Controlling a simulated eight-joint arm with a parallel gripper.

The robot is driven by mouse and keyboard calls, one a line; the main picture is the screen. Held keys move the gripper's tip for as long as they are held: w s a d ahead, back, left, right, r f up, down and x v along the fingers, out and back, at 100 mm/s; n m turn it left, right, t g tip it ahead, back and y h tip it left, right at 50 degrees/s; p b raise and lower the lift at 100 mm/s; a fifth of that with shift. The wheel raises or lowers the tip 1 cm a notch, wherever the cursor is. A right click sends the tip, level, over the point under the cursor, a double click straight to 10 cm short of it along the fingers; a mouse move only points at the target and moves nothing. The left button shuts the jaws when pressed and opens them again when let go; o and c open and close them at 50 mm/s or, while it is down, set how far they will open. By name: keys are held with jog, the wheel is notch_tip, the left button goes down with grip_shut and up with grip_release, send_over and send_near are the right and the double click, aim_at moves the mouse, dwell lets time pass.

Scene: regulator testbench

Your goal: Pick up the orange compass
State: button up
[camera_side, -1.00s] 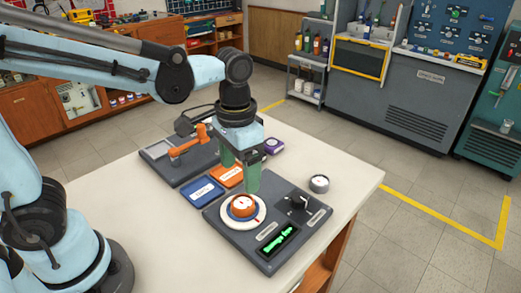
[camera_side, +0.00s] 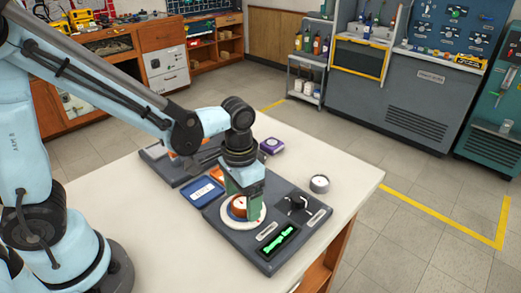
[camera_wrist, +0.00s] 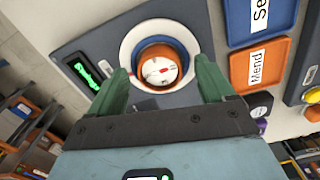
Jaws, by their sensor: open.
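The orange compass (camera_side: 239,205), a round orange body with a white dial and red needle, sits on a white round dish (camera_side: 243,226) on a grey panel. In the wrist view the compass (camera_wrist: 160,66) lies between my two green fingers, with a blue ring around it inside the white rim. My gripper (camera_wrist: 162,76) is open and straddles the compass, with a gap showing on both sides. In the side view my gripper (camera_side: 243,203) is low over the dish and hides part of the compass.
A small round gauge (camera_side: 319,183) stands at right. The front left table is clear.

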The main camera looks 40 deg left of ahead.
aim_at(243, 201)
jog(key=c, duration=1.1)
jog(key=shift+c, duration=0.3)
jog(key=shift+r, duration=0.8)
notch_tip(243, 201, up, 3)
jog(key=shift+f, duration=0.2)
jog(key=s+d+r, duration=0.6)
jog(key=s+d, duration=0.2)
notch_tip(243, 201, up, 11)
jog(key=shift+s, duration=0.15)
jog(key=shift+f, duration=0.2)
